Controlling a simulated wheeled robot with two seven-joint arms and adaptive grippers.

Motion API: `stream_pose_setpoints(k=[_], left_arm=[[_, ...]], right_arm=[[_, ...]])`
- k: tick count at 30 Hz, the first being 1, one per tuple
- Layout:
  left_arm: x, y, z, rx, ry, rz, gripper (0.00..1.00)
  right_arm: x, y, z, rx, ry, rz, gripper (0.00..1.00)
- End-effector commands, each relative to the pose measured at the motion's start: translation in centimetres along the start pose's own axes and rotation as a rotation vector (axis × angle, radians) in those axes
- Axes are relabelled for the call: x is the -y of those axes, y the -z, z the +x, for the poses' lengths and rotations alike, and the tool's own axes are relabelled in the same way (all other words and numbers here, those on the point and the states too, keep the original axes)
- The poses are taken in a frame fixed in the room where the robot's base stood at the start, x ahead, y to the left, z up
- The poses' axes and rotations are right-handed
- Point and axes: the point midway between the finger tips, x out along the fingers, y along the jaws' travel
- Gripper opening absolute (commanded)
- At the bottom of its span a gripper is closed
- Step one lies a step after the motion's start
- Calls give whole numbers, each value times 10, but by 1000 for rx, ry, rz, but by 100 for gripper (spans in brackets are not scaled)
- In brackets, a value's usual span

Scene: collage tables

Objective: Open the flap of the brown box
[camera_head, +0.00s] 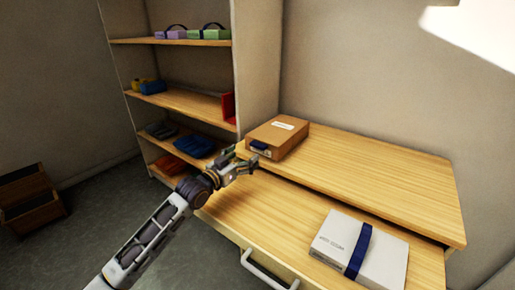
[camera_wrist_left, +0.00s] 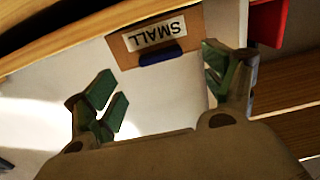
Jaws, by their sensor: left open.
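The brown box (camera_head: 272,139) stands closed at the left end of the raised wooden shelf in the head view. It has a white label on top and a dark blue tab (camera_head: 259,145) on its front edge. In the left wrist view the brown box (camera_wrist_left: 122,48) appears between and beyond the fingers, with its label reading "SMALL" upside down and the blue tab (camera_wrist_left: 163,57) beside it. My left gripper (camera_head: 243,168) is open and empty, just in front of the box; whether it touches is unclear. It also shows in the left wrist view (camera_wrist_left: 160,82). My right gripper is out of view.
A white box (camera_head: 335,242) with a blue strap lies on the lower wooden surface at the right. A shelf unit (camera_head: 190,101) with boxes and folded cloths stands behind on the left. The raised shelf (camera_head: 370,175) is bare right of the brown box.

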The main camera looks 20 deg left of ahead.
Motion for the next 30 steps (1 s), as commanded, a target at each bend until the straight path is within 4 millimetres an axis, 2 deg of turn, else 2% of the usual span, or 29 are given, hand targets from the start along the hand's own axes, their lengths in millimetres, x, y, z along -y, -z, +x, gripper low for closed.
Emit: stream_pose_setpoints(k=[30], left_arm=[[0,-1,74,0,-1,-2,84]], right_arm=[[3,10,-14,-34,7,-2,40]])
